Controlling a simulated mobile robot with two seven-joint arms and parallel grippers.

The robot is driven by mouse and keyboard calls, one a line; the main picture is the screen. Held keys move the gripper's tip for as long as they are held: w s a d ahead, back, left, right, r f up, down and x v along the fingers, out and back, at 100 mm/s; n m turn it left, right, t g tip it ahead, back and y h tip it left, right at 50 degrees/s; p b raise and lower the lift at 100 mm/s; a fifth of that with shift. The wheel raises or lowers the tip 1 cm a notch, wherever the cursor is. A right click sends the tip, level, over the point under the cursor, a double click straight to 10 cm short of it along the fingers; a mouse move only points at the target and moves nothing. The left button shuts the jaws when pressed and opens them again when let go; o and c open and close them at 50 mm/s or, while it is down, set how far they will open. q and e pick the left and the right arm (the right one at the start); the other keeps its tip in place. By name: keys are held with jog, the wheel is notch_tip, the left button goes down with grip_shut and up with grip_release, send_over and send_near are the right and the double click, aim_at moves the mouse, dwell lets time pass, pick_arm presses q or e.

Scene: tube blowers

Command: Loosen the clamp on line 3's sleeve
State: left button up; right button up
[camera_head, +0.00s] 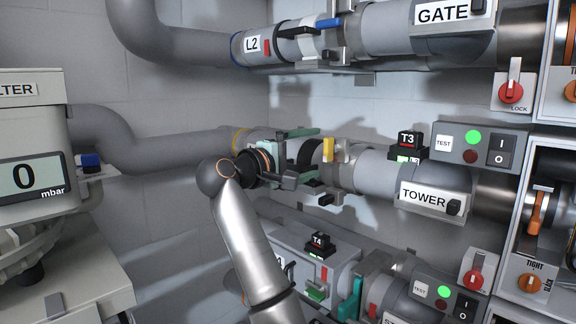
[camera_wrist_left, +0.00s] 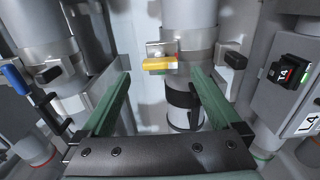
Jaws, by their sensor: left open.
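The middle line, with a T3 box (camera_head: 409,146) and a TOWER label (camera_head: 424,196), runs behind my left gripper. Its clamp carries a yellow lever (camera_head: 328,150), also seen in the wrist view (camera_wrist_left: 160,64). My left gripper (camera_head: 312,157) is open, with its green fingers extended toward the clamp. In the wrist view the yellow lever lies between and just beyond the two fingertips, and I see no contact. Part of the sleeve is hidden by the gripper in the head view. My right gripper is not in view.
Line L2 (camera_head: 252,44) with a blue lever (camera_head: 328,23) runs above. A lower line with a T4 box (camera_head: 320,242) and a green lever (camera_head: 350,300) runs below. A filter unit with a mbar display (camera_head: 30,176) stands at left. Switch panels (camera_head: 482,146) sit at right.

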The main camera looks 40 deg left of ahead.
pick_arm(q)
jog(key=s+b, duration=0.1)
jog(key=s, duration=0.6)
jog(key=shift+s+a, duration=0.3)
jog(key=shift+s, duration=0.05)
